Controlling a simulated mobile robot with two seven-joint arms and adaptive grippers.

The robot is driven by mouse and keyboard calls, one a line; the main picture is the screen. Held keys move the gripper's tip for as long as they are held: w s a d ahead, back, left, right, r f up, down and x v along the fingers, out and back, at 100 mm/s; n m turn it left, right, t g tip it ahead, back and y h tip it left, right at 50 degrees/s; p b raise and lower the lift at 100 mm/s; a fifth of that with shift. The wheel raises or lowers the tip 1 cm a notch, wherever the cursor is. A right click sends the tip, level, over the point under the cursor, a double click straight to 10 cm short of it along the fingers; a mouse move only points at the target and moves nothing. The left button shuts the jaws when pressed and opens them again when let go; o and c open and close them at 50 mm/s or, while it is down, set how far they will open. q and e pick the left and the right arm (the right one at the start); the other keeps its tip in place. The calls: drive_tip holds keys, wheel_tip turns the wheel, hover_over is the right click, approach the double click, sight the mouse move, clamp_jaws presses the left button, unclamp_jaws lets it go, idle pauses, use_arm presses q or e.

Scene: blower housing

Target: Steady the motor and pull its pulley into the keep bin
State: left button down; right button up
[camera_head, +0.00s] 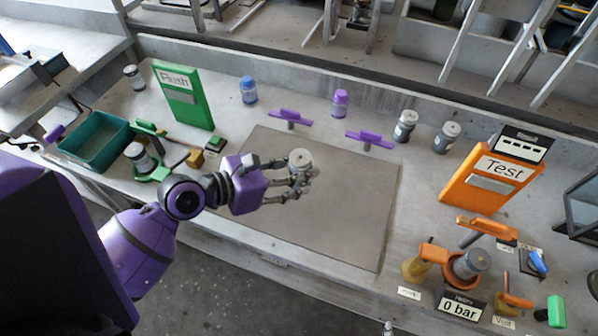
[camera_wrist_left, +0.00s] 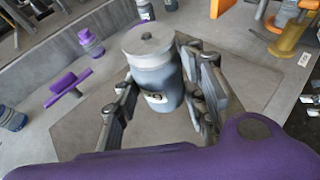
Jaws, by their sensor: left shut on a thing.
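My left gripper (camera_head: 290,180) is shut around a grey cylinder (camera_head: 300,159) with a pale round cap, over the grey mat. In the left wrist view the cylinder (camera_wrist_left: 158,83) stands between the fingers (camera_wrist_left: 160,105), near upright, with a label on its side. I cannot tell whether it is the motor, or whether its base touches the mat. No pulley is plainly recognisable. A teal bin (camera_head: 92,138) stands at the left of the bench; no bin is marked keep. My right gripper is not in view.
The mat (camera_head: 340,210) is otherwise clear at front and right. Two purple T-handled tools (camera_head: 290,116) stand at its back edge. Similar cylinders (camera_head: 405,125) stand behind. A green Flush panel (camera_head: 183,95) is at left; an orange Test panel (camera_head: 490,172) and orange fittings (camera_head: 433,253) are at right.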

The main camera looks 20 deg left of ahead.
use_arm(q)
drive_tip(key=s+r, duration=0.4)
drive_tip(key=s, duration=0.5)
drive_tip(key=c, duration=1.8)
unclamp_jaws()
drive_tip(key=shift+s+r, duration=0.1)
clamp_jaws()
